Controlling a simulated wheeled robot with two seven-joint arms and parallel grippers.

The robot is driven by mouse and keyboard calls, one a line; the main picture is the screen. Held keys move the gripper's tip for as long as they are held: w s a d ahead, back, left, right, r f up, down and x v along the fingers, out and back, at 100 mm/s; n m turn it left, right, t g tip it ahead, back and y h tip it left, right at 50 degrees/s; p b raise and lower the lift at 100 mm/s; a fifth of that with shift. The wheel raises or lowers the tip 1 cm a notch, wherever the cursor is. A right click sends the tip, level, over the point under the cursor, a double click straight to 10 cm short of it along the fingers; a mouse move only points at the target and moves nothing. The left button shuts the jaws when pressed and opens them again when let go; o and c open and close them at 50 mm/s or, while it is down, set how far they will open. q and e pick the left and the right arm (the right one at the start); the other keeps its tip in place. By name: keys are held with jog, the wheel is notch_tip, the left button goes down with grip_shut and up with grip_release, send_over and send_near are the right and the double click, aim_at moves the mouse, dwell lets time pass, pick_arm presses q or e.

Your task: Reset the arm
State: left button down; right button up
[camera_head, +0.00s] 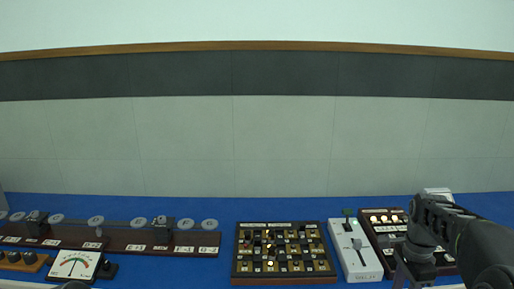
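My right arm comes in from the right edge and bends down over the right end of the bench. Its dark gripper (415,276) points down at the bottom edge, in front of a dark panel. The fingertips are cut off or too small to make out, so I cannot tell whether it is open or shut, and I see nothing held in it.
On the blue bench (280,207) stand a dark switch board (234,262), a white lever box (362,262), a dark panel with lit round parts (370,218), a dial meter (72,264), a brown knob block (35,266) and long rails with grey discs (140,236). A tiled wall stands behind.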

jog(key=w+a+f+n+t, duration=0.3)
jog(key=w+a+f+n, duration=0.1)
jog(key=w+f+n, duration=0.35)
jog(key=s+a+f+n+t+y, duration=0.1)
jog(key=s+a+f+n, duration=0.2)
jog(key=a+f, duration=0.4)
jog(key=s+a+f+n, duration=0.35)
jog(key=a+f, duration=0.25)
jog(key=f, duration=0.4)
jog(key=s+a+f+g+y, duration=0.1)
jog(key=s+a+f, duration=0.2)
jog(key=s, duration=0.5)
jog(key=s+a+f+n+g+y, duration=0.1)
jog(key=s+a+f, duration=0.2)
jog(key=s, duration=0.6)
jog(key=s+a+f+n+g+y, duration=0.1)
jog(key=s+a+f, duration=0.3)
jog(key=s+a, duration=0.2)
jog(key=shift+s+a+g, duration=0.3)
jog(key=shift+s+a, duration=0.05)
jog(key=shift+s, duration=0.8)
